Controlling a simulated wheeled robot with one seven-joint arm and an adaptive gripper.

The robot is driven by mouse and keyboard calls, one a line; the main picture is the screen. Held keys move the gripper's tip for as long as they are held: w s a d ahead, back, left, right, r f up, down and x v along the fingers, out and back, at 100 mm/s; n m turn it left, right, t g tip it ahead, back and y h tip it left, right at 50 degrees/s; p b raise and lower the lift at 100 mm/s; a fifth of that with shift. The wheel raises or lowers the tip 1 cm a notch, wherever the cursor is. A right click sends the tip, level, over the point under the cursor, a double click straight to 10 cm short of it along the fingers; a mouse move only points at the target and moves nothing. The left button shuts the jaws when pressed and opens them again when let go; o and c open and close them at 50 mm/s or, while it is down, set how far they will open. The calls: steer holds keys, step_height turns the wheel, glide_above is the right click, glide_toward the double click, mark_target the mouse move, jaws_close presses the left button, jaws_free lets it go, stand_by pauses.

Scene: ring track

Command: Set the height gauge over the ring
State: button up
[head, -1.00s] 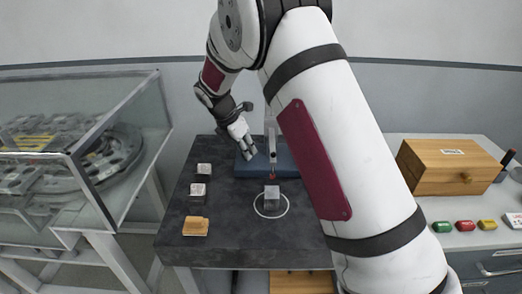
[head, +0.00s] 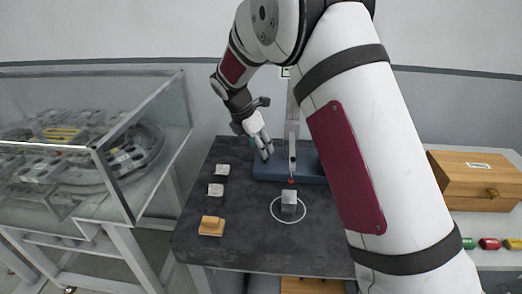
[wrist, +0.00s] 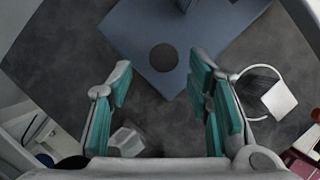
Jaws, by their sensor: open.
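The height gauge stands at the back of the dark table, with a blue base (head: 268,167), an upright grey column (head: 292,112) and a thin red-tipped probe (head: 291,172). The white ring (head: 272,211) is drawn on the tabletop in front of the base. A grey block (head: 289,203) stands inside it, just below the red tip. My gripper (head: 265,149) is open and empty, left of the column and above the base. In the wrist view, the base (wrist: 180,25) lies beyond my parted teal-padded fingers (wrist: 158,82), and the ring (wrist: 240,76) with the block is at right.
Two grey blocks (head: 216,190) and a tan block (head: 211,226) line the table's left side. A glass case (head: 90,150) stands left. A wooden box (head: 470,180) and coloured pieces (head: 489,243) are on a right-hand counter. My arm hides the table's right side.

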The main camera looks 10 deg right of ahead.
steer(key=v, duration=0.9)
steer(key=shift+a, duration=0.15)
steer(key=s+d+r+m+y, duration=0.1)
steer(key=s+d+r+m, duration=0.1)
steer(key=s+r+m, duration=0.3)
steer(key=s+d+r+m+p, duration=0.1)
steer(key=s+d+r+m, duration=0.15)
steer(key=s, duration=0.55)
steer(key=s+d+r+m+y, duration=0.1)
steer(key=s+d+r+m, duration=0.25)
steer(key=s, duration=0.25)
steer(key=s+f+m+t+y, duration=0.1)
steer(key=s+m+t, duration=0.1)
steer(key=s+m, duration=1)
steer(key=s+p, duration=0.1)
steer(key=s, duration=0.8)
steer(key=shift+d+f+y, duration=0.15)
steer(key=shift+f+y, duration=0.25)
